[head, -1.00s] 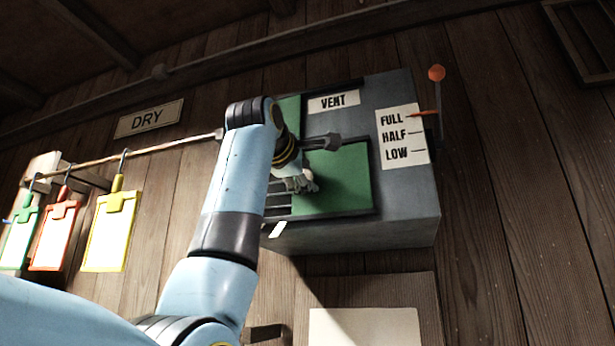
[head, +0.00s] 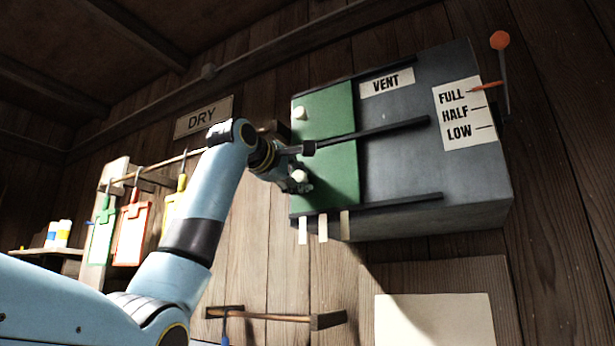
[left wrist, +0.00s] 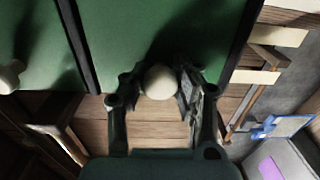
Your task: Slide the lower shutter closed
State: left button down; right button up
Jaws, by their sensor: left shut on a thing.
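The grey vent box (head: 465,190) on the plank wall carries two green shutters on dark rails. The lower shutter (head: 338,180) sits at the left end of its track, its right edge about in line with that of the upper shutter (head: 328,112). No slats show there. My left gripper (head: 298,182) is at the lower shutter's white knob (head: 300,176). In the left wrist view the fingers (left wrist: 160,88) are shut around this knob (left wrist: 160,82), in front of the green panel (left wrist: 150,30). The upper knob (head: 300,112) is free. My right gripper is not in view.
An orange-knobbed lever (head: 500,42) stands right of the box, its pointer at FULL. Pale strips (head: 323,228) hang below the shutters. Coloured tags (head: 131,232) hang from a rod at left. A hammer (head: 290,317) is below, beside a pale sheet (head: 435,320).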

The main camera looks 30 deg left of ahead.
pick_arm(q)
jog(key=shift+f, duration=0.15)
jog(key=c, duration=1.4)
grip_release()
jog(key=shift+a, duration=0.1)
jog(key=o, duration=0.4)
jog(key=shift+a, duration=0.25)
jog(key=shift+o, duration=0.2)
jog(key=shift+d, duration=0.15)
jog(key=shift+s, duration=0.2)
jog(key=s, duration=1.1)
jog(key=shift+s+a, duration=0.25)
jog(key=shift+s, duration=0.1)
